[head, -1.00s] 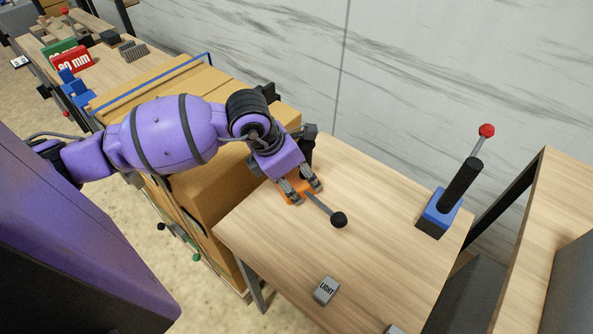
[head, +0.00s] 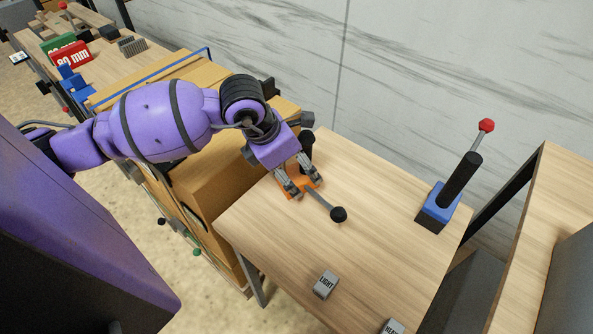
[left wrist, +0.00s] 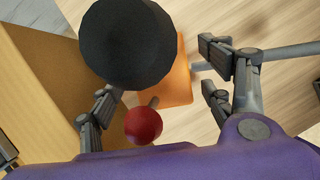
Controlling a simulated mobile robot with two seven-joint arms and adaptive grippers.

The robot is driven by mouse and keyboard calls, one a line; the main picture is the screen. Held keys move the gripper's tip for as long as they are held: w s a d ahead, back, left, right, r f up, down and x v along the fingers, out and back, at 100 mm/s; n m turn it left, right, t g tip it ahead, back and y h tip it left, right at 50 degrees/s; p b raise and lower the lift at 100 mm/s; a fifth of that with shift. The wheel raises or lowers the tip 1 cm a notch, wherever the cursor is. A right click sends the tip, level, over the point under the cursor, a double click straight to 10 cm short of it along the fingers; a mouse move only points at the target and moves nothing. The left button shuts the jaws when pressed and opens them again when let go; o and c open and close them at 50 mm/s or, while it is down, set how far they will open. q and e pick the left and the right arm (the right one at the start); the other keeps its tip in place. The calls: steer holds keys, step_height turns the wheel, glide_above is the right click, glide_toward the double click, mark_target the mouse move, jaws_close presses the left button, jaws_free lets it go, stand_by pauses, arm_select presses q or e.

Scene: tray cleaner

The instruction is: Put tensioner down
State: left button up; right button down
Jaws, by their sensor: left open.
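The tensioner stands on the near wooden table, with an orange base (head: 311,175), a black post (head: 307,143) and a lever ending in a black knob (head: 338,214). My left gripper (head: 305,187) is open over the base, its fingers apart. In the left wrist view the orange base (left wrist: 180,88) shows beyond the open left gripper (left wrist: 155,100), with a large black round part and a red ball (left wrist: 143,126) close to the camera. The gripper hides part of the base in the head view. My right gripper is not in view.
A second tensioner with a blue base (head: 438,212), black post and red ball stands at the table's right. A grey block marked LIGHT (head: 325,284) lies near the front edge.

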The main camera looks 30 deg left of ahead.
arm_select(q)
steer(key=v, duration=1)
